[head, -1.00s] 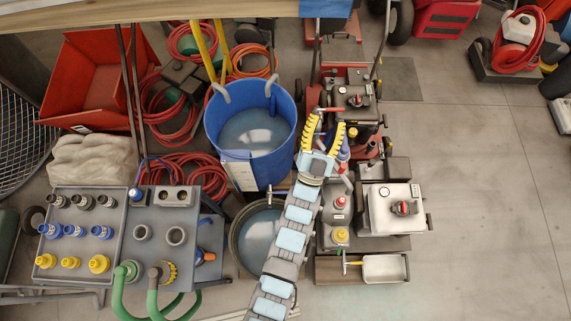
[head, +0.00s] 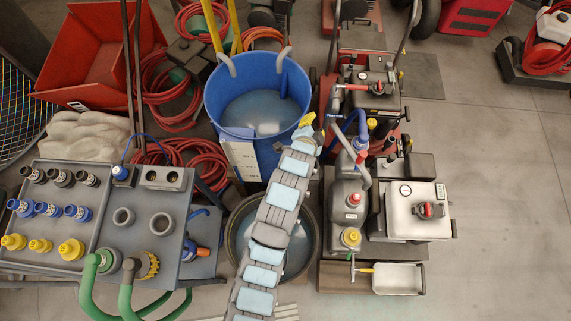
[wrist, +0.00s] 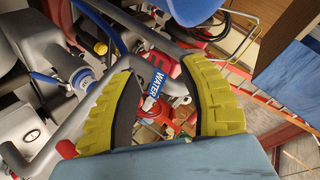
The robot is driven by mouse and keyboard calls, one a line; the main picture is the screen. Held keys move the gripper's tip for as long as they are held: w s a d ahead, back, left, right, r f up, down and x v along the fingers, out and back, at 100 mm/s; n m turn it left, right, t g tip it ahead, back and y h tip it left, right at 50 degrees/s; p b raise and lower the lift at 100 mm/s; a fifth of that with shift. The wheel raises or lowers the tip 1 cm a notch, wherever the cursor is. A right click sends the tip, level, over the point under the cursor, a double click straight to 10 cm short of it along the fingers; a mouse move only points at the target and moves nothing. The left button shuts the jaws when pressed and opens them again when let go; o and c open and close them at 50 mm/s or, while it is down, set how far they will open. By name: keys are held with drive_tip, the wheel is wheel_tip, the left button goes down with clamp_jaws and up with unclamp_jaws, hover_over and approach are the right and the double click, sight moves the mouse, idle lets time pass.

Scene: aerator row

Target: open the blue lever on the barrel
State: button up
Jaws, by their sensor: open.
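The blue barrel (head: 222,108) stands upright in the head view, open at the top with pale liquid inside and a white label on its front. My gripper (head: 308,122) is at the barrel's right rim; one yellow finger shows and the rest is hidden behind my arm. In the wrist view my gripper (wrist: 160,66) is open, its two yellow fingers apart. Between and beyond them is a blue-and-white piece marked WATER (wrist: 153,88), with red beside it. I cannot tell whether this belongs to the barrel's lever. No blue lever is clearly visible on the barrel.
A round tub (head: 233,232) stands below the barrel, partly behind my arm. Grey machines with a canister (head: 348,190) crowd the right side. A grey bench (head: 150,200) with fittings and green hoses is at left. Clear floor lies far right.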

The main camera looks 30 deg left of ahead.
drive_tip(key=s+a+f+m+g+b, duration=0.3)
drive_tip(key=s+f+m+g+b, duration=0.2)
drive_tip(key=s+f+g+b, duration=0.85)
drive_tip(key=f+t, duration=0.1)
drive_tip(key=f, duration=0.6)
drive_tip(key=w+a+f+t, duration=0.1)
drive_tip(key=f, duration=0.6)
drive_tip(key=w+f+t+b, duration=0.1)
drive_tip(key=f, duration=0.6)
drive_tip(key=shift+w+a+f+t, duration=0.15)
drive_tip(key=shift+w+a+t, duration=0.1)
drive_tip(key=shift+a, duration=0.05)
clamp_jaws()
